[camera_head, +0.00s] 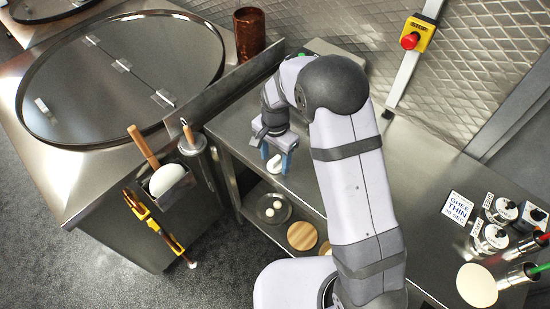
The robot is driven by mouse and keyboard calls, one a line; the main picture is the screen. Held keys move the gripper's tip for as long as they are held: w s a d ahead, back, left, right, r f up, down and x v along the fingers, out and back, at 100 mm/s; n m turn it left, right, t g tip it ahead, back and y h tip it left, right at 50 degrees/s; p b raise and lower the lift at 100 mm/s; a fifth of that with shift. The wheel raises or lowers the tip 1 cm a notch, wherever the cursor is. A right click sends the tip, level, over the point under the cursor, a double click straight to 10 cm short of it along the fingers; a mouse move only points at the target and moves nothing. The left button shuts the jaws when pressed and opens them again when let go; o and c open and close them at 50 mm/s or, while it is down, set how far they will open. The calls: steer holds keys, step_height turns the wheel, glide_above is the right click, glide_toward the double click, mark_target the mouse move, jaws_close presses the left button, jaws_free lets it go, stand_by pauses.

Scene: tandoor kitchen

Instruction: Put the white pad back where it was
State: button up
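A white, rounded pad (167,180) sits in a holder on the side of the steel tandoor counter, at the left, beside a wooden handle. My gripper (276,158) points down over the steel worktop at the middle, with its two blue fingers apart. A small white piece (274,164) shows between or just behind the fingertips. I cannot tell whether the fingers touch it or whether it rests on the worktop. A flat, pale round disc (477,285) lies at the lower right, away from my gripper.
The tandoor's round lid (120,75) fills the upper left. A brown cylinder (249,33) stands behind the steel divider (225,92). A plate (274,209) with white balls and a wooden disc (302,236) sit on the lower shelf. Labelled canisters (490,237) stand at right.

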mark_target(275, 159)
step_height(275, 159, up, 12)
steer(key=b, duration=0.3)
steer(key=shift+r+b, duration=0.2)
steer(key=shift+b, duration=0.2)
steer(key=s+d+f+n, duration=0.3)
steer(key=s+d+n, duration=0.1)
steer(key=s, duration=0.6)
steer(key=s+d+f+n, duration=0.3)
steer(key=s+d+n, duration=0.2)
steer(key=s, duration=0.5)
steer(key=shift+s+d+f, duration=0.2)
steer(key=shift+s+d, duration=0.15)
steer(key=shift+d, duration=0.7)
